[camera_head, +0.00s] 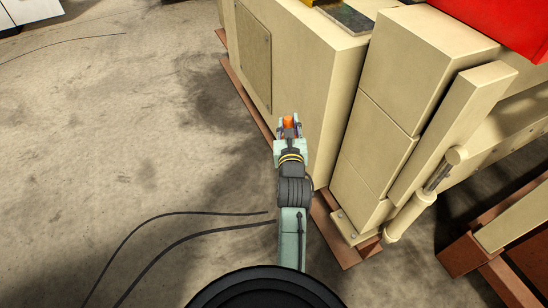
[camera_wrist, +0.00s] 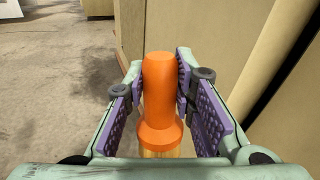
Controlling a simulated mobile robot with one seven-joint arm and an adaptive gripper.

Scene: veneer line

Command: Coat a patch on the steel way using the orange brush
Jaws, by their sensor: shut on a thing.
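My gripper (camera_head: 290,130) is at the middle of the head view, beside the beige machine body. It is shut on the orange brush (camera_head: 289,121). In the wrist view, the orange brush (camera_wrist: 160,95) stands between the two purple finger pads of my gripper (camera_wrist: 158,80). Its rounded orange handle end and flared collar show, with a yellowish part below the collar. Its bristles cannot be made out. A grey metal surface (camera_head: 346,17) on top of the machine, at the upper edge of the head view, looks like the steel way; only part of it shows.
The beige machine body (camera_head: 310,75) rises right beside my gripper. Stacked beige blocks (camera_head: 385,115) and a cylinder (camera_head: 410,217) stand to the right. A red part (camera_head: 510,22) is at top right. Concrete floor (camera_head: 120,130) at left is open, crossed by dark cables (camera_head: 170,240).

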